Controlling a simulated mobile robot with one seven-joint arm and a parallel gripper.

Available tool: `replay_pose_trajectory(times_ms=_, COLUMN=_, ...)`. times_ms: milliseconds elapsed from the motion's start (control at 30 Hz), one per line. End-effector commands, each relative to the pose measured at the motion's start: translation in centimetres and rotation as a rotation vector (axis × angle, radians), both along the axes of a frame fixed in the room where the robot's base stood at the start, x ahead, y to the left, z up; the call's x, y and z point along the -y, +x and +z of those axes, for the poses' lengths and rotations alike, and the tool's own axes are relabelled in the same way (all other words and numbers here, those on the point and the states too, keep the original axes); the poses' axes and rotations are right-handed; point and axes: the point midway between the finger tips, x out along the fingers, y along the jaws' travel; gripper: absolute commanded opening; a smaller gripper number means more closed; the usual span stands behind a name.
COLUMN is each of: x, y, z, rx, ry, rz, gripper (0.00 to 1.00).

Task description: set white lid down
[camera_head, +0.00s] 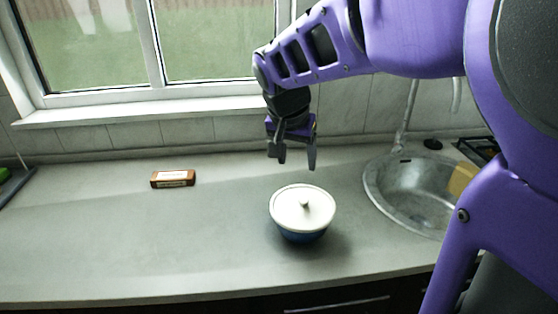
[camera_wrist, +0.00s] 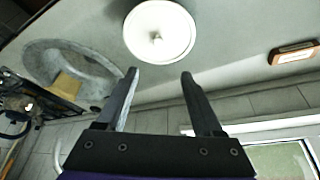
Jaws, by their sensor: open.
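The white lid (camera_head: 303,208) with a small round knob sits on top of a blue pot (camera_head: 302,236) on the counter. The lid looks level and covers the pot's mouth. In the wrist view the lid (camera_wrist: 160,32) lies beyond the fingertips, with its knob near the middle. My gripper (camera_head: 297,165) is above and behind the pot, apart from the lid. Its two fingers are spread with nothing between them, as the wrist view also shows for my gripper (camera_wrist: 158,73). The pot is hidden under the lid in the wrist view.
A brown box-like block (camera_head: 173,179) lies on the counter to the left. A round metal sink (camera_head: 408,205) with a faucet (camera_head: 405,125) is on the right. A window (camera_head: 150,50) stands behind.

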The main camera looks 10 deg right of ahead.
Motion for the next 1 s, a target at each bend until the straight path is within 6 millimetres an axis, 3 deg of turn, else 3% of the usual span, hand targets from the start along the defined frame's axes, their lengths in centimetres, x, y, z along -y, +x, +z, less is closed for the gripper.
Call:
replay_pose_trajectory(times_ms=167, x=0.1, y=0.1, z=-1.3, rx=-0.015, ry=0.003, rz=-0.010, gripper=0.68)
replay_pose_trajectory(times_ms=600, x=1.8, y=3.2, z=-10.0, rx=-0.012, ry=0.001, rz=-0.007, gripper=0.68)
replay_pose_trajectory(times_ms=1000, x=2.5, y=4.2, z=-12.6, rx=-0.012, ry=0.001, rz=-0.007, gripper=0.68)
